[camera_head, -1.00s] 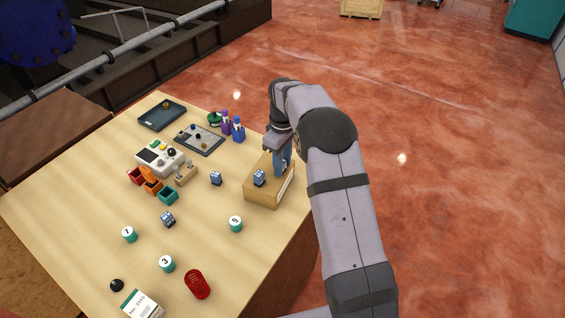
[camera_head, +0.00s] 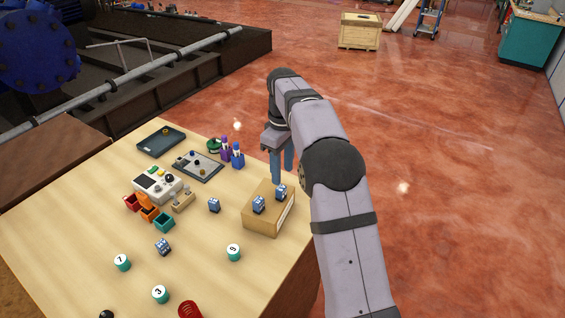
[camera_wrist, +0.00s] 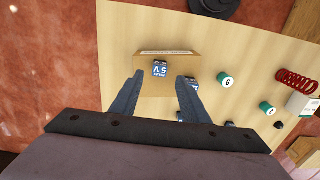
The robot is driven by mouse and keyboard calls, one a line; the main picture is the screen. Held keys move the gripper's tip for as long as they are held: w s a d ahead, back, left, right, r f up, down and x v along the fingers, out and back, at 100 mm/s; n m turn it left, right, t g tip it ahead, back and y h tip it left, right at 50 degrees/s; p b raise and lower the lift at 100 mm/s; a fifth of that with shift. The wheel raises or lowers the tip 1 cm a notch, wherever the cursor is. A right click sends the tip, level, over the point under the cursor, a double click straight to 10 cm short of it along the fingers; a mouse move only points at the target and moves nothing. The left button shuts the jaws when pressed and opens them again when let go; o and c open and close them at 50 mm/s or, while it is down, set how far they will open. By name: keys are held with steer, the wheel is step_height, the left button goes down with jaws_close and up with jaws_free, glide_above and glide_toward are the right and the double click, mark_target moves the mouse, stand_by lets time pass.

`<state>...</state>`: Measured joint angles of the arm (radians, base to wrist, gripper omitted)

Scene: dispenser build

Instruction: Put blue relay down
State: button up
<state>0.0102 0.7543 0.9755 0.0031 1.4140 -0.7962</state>
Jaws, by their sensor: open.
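My gripper (camera_head: 282,177) is open and empty, just above and behind the back relay. In the wrist view one relay (camera_wrist: 160,69) on the box shows between and beyond the spread fingertips, and the other (camera_wrist: 193,80) is partly hidden by the right finger. Two more blue relays, one nearer the box (camera_head: 214,205) and one farther left (camera_head: 163,246), stand on the tabletop.
Small coloured bins (camera_head: 163,222), a control box (camera_head: 157,186), a grey tray (camera_head: 197,166) and purple and blue bottles (camera_head: 237,158) stand left of the box. Numbered teal cylinders (camera_head: 233,252) and a red coil (camera_head: 189,309) lie toward the front. Tabletop between them is free.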

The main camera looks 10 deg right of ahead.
steer(key=shift+r, duration=1.85)
steer(key=shift+s, duration=0.15)
steer(key=s+f+m, duration=0.3)
steer(key=s+f, duration=0.1)
steer(key=s, duration=0.6)
steer(key=s+f+m, duration=0.3)
steer(key=s+f, duration=0.1)
steer(key=s, duration=0.6)
steer(key=s+f+m, duration=0.3)
steer(key=s+f, duration=0.1)
steer(key=s, duration=0.7)
steer(key=shift+a+f, duration=0.25)
steer(key=shift+f, duration=0.1)
stand_by(2.6)
